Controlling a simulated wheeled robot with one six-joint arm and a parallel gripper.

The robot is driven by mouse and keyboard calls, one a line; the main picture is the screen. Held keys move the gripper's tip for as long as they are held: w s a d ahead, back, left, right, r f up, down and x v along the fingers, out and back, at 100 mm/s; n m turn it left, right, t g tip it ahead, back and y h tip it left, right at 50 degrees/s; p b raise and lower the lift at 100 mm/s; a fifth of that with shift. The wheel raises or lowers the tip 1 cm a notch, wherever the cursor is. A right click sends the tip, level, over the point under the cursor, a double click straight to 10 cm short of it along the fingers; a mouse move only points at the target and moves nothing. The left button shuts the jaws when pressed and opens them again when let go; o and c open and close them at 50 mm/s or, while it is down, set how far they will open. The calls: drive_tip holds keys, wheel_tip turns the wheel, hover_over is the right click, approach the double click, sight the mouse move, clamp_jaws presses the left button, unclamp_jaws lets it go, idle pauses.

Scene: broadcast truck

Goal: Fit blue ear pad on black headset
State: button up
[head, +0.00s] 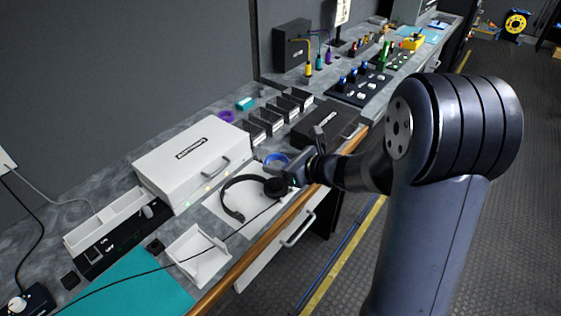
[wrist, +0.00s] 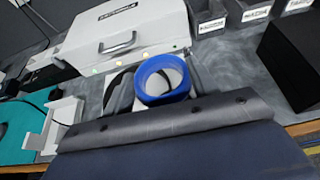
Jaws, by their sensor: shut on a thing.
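The blue ear pad (head: 276,156) is a ring; in the wrist view (wrist: 165,99) it sits between the jaws, its opening facing the camera. My gripper (head: 290,170) is shut on it, and it also shows in the wrist view (wrist: 160,88). The black headset (head: 228,196) lies on a pale mat at the counter's front, its headband curving to the left. One dark ear cup (head: 275,187) is just below my gripper in the head view. The pad appears apart from the cup, but the gap is hard to judge. The gripper partly hides that area.
A white case (head: 190,158) stands behind the headset. A white open tray (head: 197,257) is at front left, and a black case (head: 325,125) is at right. A purple ring (head: 226,116) and small labelled bins (head: 268,120) are at the back. A thin black cable crosses the counter.

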sight(280, 186)
drive_tip(key=shift+s+a, duration=0.1)
drive_tip(key=shift+s, duration=0.05)
wheel_tip(280, 186, down, 6)
drive_tip(key=b, duration=0.6)
drive_tip(key=shift+r, duration=0.1)
drive_tip(key=shift+f+b, duration=0.95)
drive_tip(key=shift+b, duration=0.45)
idle(1.7)
drive_tip(key=o, duration=1)
drive_tip(key=v, duration=1.1)
drive_tip(key=shift+a+p, duration=0.1)
drive_tip(key=shift+p, duration=0.3)
drive_tip(key=shift+a, duration=0.1)
